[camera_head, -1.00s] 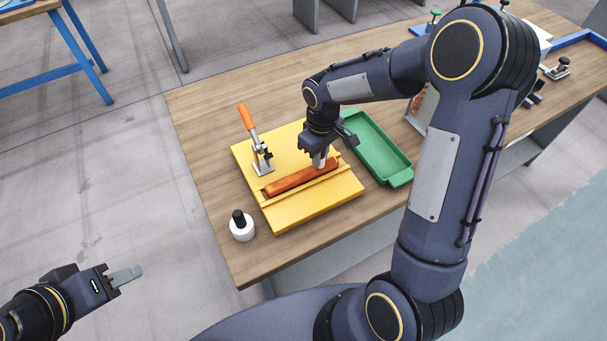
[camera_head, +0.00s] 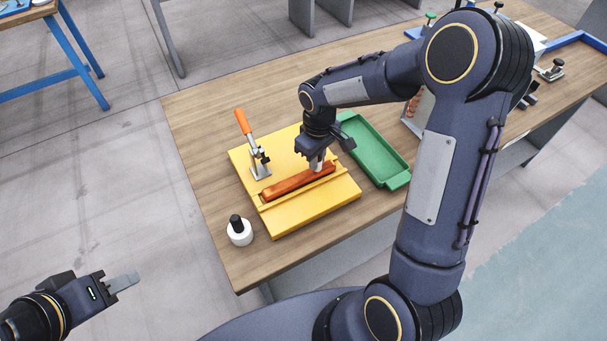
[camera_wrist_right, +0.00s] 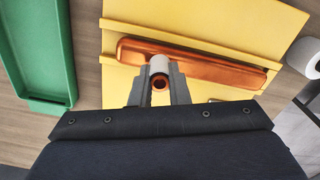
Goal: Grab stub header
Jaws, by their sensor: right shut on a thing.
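The stub header is a long orange-copper piece (camera_head: 291,187) lying in the groove of a yellow fixture plate (camera_head: 310,213). In the right wrist view, the header (camera_wrist_right: 215,69) lies across the yellow plate, with a short tube end between the fingers. My right gripper (camera_head: 318,166) is over the header's right end, fingers pointing down. In the wrist view, the right gripper's fingers (camera_wrist_right: 160,78) are closed around the short tube, whose round copper opening faces the camera.
A toggle clamp with an orange handle (camera_head: 243,122) stands on the plate's left side. A green tray (camera_head: 404,180) lies right of the plate. A white bottle with a black top (camera_head: 239,233) stands near the front table edge. The wooden table (camera_head: 195,130) is bare at left.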

